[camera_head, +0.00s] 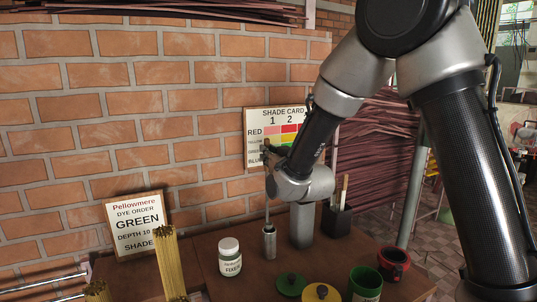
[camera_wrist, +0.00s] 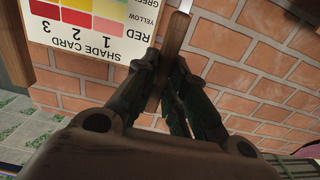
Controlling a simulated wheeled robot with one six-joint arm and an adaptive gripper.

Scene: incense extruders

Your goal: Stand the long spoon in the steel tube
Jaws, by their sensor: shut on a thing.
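The long spoon has a brown wooden handle, seen in the wrist view (camera_wrist: 174,42), and a thin pale metal shaft (camera_head: 268,208) in the head view. My gripper (camera_head: 270,161) is shut on the handle, and its two dark fingers also show on either side of it in the wrist view (camera_wrist: 166,78). The spoon hangs about upright. The steel tube (camera_head: 269,243) stands on the brown table, below my gripper. The shaft's lower end meets the tube's mouth in the head view; how far it is inside I cannot tell. The spoon's bowl is not visible.
A white jar (camera_head: 230,258) stands left of the tube. Green and yellow lids (camera_head: 291,284), a green tin (camera_head: 365,284) and a red mug (camera_head: 394,264) are in front right. A dark holder (camera_head: 336,221) stands behind right. The shade card (camera_head: 256,122) is behind my gripper.

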